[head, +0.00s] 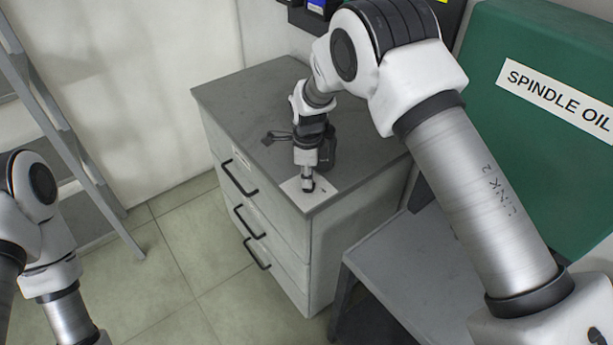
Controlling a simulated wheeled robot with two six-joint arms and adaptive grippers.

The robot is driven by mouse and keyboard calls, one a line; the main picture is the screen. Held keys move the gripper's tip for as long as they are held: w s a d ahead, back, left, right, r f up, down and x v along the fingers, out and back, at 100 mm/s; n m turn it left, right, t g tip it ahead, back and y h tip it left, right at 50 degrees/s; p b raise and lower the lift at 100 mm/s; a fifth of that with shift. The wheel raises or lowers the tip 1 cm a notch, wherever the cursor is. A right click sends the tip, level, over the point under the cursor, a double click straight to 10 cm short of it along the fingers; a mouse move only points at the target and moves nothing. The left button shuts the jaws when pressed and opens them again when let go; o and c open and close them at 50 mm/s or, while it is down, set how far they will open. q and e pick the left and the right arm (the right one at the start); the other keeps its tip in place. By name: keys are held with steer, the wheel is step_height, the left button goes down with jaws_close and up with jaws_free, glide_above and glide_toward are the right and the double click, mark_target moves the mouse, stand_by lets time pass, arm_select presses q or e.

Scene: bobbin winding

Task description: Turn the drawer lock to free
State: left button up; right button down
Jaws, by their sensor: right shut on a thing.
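The grey drawer cabinet (225,95) stands in the middle of the head view, with three black-handled drawers on its front. A pale plate (318,195) lies on its top at the near corner. The drawer lock (307,186) is a small dark and light upright part on this plate, mostly covered by my gripper. My right gripper (307,178) points down over the plate and is shut on the lock. Which way the lock is turned cannot be made out. My left arm shows at the left edge, but its gripper is out of view.
A green box labelled SPINDLE OIL (500,50) stands at the right, near a grey bench (400,265). A ladder-like frame (75,150) leans at the left. The floor before the drawers is clear.

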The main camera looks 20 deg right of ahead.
steer(key=c, duration=1.2)
jaws_free()
steer(key=shift+s+d+f, duration=0.1)
steer(key=shift+s+f, duration=0.15)
steer(key=shift+c, duration=0.2)
steer(key=shift+d, duration=0.15)
steer(key=shift+w, duration=0.1)
steer(key=shift+w+r, duration=0.1)
steer(key=shift+r, duration=0.5)
step_height(320, 180, up, 11)
steer(key=shift+f, duration=0.15)
